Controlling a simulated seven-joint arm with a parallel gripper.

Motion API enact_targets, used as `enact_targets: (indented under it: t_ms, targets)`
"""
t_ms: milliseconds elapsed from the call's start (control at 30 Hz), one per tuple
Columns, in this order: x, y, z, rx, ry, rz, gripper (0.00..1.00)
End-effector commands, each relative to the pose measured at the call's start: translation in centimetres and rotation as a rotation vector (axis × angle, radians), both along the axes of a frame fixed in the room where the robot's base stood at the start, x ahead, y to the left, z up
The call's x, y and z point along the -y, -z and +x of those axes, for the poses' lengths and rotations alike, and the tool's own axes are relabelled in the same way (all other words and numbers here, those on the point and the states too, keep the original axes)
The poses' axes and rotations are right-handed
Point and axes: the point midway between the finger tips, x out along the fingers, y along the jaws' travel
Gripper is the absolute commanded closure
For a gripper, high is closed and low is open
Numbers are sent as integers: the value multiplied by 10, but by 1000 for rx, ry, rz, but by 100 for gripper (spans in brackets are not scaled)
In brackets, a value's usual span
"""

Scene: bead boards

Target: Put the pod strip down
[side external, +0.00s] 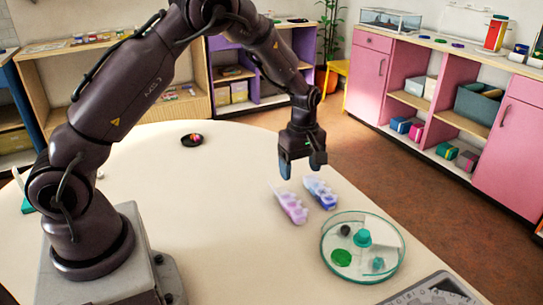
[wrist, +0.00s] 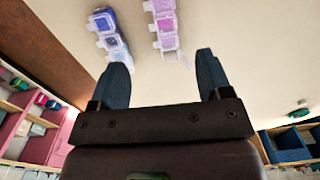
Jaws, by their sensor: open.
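Two pod strips lie on the cream table (side external: 215,215), side by side with a narrow gap. One is a pink-purple pod strip (side external: 290,204), which also shows in the wrist view (wrist: 166,30). The other is a blue pod strip (side external: 320,193), which also shows in the wrist view (wrist: 111,36). My gripper (side external: 302,167) is open and empty, above the table just behind the strips in the side view. In the wrist view both strips are beyond its blue fingertips (wrist: 162,68), with nothing held between them.
A round clear dish (side external: 326,252) with green and dark pieces stands to the right of the strips. A grey metal tray (side external: 440,290) is at the lower right. A small dark bowl (side external: 191,141) with colourful pieces sits at the back left. The table left of the strips is clear.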

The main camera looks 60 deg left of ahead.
Motion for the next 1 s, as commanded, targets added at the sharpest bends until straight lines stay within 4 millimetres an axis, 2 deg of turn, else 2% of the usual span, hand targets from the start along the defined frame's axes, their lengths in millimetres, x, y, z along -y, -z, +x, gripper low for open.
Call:
enact_targets:
  t_ms: [133,267,400,600,700,800,900,1000]
  targets:
    - [4,-17,-3,21,45,-13,28]
    - [16,-62,-18,82,189,-40,28]
    - [34,-121,-50,171,434,-51,28]
    - [55,-183,-111,294,803,8,28]
    - [63,-204,-146,344,992,73,28]
    - [69,-216,-179,380,1167,157,28]
    - [72,-220,-206,396,1311,241,28]
    - [74,-221,-224,400,1415,310,28]
